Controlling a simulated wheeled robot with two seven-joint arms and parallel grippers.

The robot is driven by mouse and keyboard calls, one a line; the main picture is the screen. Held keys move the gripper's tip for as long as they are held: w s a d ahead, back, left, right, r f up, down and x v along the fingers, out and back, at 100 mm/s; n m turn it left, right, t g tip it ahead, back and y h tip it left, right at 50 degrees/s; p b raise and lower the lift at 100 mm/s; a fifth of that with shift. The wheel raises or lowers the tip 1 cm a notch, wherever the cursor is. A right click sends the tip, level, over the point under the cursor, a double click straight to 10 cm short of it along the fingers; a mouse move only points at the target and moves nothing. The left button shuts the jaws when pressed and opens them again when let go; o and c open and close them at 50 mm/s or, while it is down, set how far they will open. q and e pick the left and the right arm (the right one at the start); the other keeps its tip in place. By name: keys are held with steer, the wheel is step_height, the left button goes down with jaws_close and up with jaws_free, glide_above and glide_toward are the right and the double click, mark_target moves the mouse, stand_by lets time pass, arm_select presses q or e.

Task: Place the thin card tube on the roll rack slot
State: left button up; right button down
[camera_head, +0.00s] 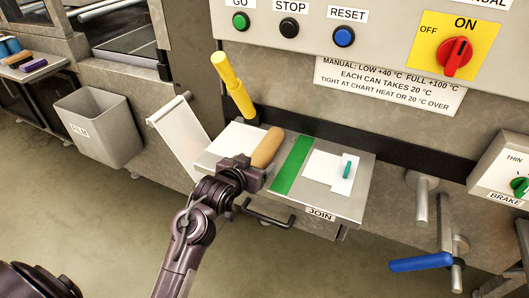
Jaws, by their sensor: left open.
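A short tan cylinder (267,148), which may be the thin card tube, leans at a tilt over the join table (345,207). My left gripper (250,176) is open at its lower end; I cannot tell whether the fingers touch it. My left arm reaches up from the bottom of the view and hides part of the table's front left. I cannot clearly make out the roll rack slot. My right gripper is not in view.
A yellow handle (232,87) stands behind the table. A green strip (292,165) crosses the table. A grey bin (98,125) stands at left. A blue-handled crank (420,262) juts out at right. The control panel (395,25) is above.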

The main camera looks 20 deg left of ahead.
arm_select(q)
steer(key=shift+x, duration=1.05)
steer(key=shift+a, duration=0.1)
steer(key=shift+s, duration=0.1)
steer(key=shift+c, duration=0.3)
steer(key=shift+r, duration=0.1)
steer(key=c, duration=1.1)
